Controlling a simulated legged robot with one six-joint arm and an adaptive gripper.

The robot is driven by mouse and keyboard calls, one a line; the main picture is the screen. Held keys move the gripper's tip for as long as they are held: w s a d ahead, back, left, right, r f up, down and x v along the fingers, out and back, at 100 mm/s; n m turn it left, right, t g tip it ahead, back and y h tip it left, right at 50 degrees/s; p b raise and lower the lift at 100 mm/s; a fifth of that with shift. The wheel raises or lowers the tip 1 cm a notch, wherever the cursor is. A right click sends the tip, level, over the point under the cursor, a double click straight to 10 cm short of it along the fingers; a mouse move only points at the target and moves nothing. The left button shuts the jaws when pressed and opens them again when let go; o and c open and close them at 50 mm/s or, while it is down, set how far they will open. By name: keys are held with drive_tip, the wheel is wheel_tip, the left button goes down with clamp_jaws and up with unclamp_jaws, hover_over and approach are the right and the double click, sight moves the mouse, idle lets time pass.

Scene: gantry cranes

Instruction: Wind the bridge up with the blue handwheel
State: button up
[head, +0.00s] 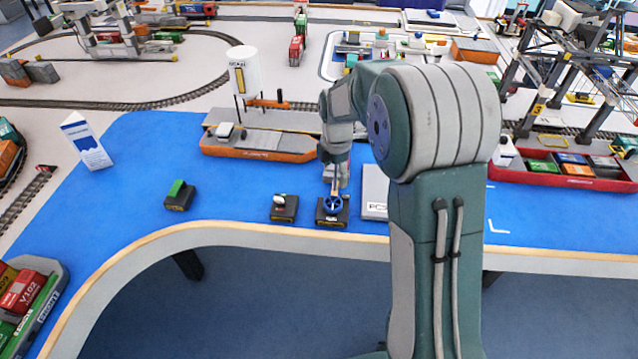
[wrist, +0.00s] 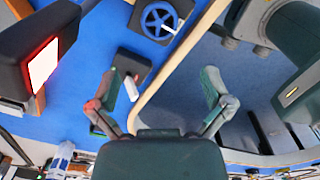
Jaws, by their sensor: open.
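The blue handwheel (head: 333,204) sits on a small black box (head: 331,220) near the table's front edge. In the wrist view the handwheel (wrist: 160,20) shows at the top, with a pale crank handle (wrist: 169,29) on its rim. My gripper (head: 336,178) hangs above and just behind the wheel in the head view. In the wrist view my gripper (wrist: 160,88) is open, its two fingers wide apart with nothing between them, and the wheel lies beyond the fingertips. I cannot tell which structure is the bridge.
A black box with a white-and-red lever (head: 280,202) stands left of the wheel. A black box with a green switch (head: 178,192) is farther left. A pale panel (head: 374,192) stands right, partly behind my arm. An orange barge (head: 260,145) lies behind; gantry cranes (head: 560,75) stand right.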

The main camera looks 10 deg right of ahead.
sight(333, 202)
wheel_tip(333, 202, down, 10)
drive_tip(key=shift+w+a+f, duration=0.1)
drive_tip(key=shift+a+f, duration=0.05)
drive_tip(key=shift+f, duration=0.4)
drive_tip(key=shift+d, duration=0.3)
drive_tip(key=shift+a, duration=0.1)
drive_tip(key=c, duration=1)
